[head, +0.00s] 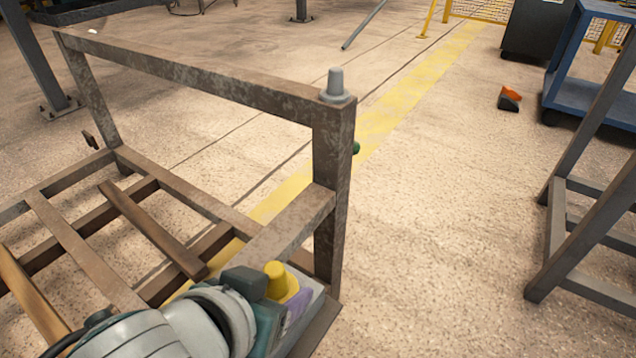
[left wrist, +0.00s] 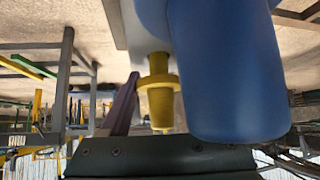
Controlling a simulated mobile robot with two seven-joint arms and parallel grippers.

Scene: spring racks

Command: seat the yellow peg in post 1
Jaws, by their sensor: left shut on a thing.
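The yellow peg (head: 281,280) shows low in the middle of the head view, upright with its collar visible. My left gripper (head: 275,290) is shut on it, beside the lower part of the rack's near corner post (head: 331,215). In the left wrist view the yellow peg (left wrist: 160,98) shows beside a purple finger (left wrist: 123,106). A large blue rounded shape there covers much of the right side. A grey peg (head: 336,86) stands upright on top of the corner post. No number shows on the post, so I cannot tell whether it is post 1. My right gripper is out of view.
The rusty rack frame (head: 190,74) with slatted bars fills the left. A dark metal frame (head: 585,215) and a blue cart (head: 590,95) stand at the right. A small orange and black object (head: 509,98) lies on the floor.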

